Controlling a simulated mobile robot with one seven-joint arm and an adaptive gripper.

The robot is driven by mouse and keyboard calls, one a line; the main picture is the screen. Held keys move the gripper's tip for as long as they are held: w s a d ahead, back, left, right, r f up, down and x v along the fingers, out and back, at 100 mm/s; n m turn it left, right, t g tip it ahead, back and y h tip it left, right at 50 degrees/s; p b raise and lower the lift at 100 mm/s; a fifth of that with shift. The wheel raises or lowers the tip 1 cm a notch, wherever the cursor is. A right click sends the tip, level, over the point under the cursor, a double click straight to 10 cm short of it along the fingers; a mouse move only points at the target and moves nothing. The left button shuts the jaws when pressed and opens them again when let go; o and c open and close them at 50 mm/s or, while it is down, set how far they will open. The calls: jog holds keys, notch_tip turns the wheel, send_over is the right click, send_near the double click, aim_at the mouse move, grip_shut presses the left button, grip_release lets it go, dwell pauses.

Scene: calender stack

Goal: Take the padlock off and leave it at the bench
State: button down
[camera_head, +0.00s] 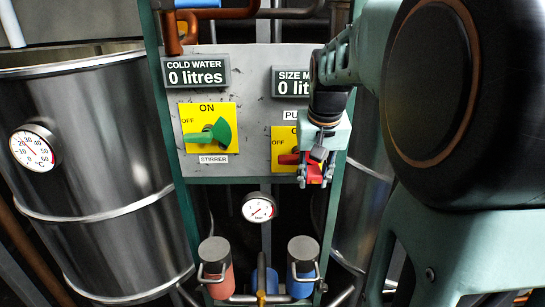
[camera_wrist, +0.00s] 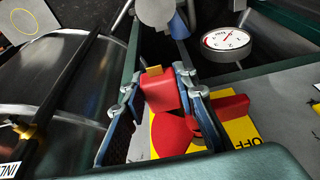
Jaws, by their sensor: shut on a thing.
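The padlock (camera_wrist: 160,94) is a red block with a small brass-coloured patch on its end. My gripper (camera_wrist: 163,88) is shut on it, with one blue-grey finger on each side. Behind it in the wrist view is the red switch handle (camera_wrist: 232,105) on its yellow plate (camera_wrist: 243,130). In the head view my gripper (camera_head: 315,176) is at the right-hand switch, over its red handle (camera_head: 287,158) and yellow plate (camera_head: 281,138). The shackle is hidden in the wrist view, so I cannot tell whether it is still through the switch. No bench shows clearly in either view.
A green stirrer switch (camera_head: 212,132) sits left on the grey panel (camera_head: 250,75). A pressure gauge (camera_head: 258,207) is below the panel, with pipes and valves under it. A steel tank (camera_head: 85,190) stands at the left. My arm fills the right side.

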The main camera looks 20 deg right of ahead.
jog(key=shift+s, duration=0.1)
jog(key=shift+s+a+b, duration=0.3)
jog(key=shift+s, duration=0.7)
jog(key=shift+s+a+b, duration=0.25)
jog(key=shift+s+b, duration=0.05)
jog(key=shift+s, duration=0.7)
jog(key=shift+w, duration=0.1)
jog(key=shift+w+d+p, duration=0.3)
jog(key=shift+w, duration=0.65)
jog(key=shift+w+d+p, duration=0.25)
jog(key=shift+w+p, duration=0.05)
jog(key=shift+w, duration=0.65)
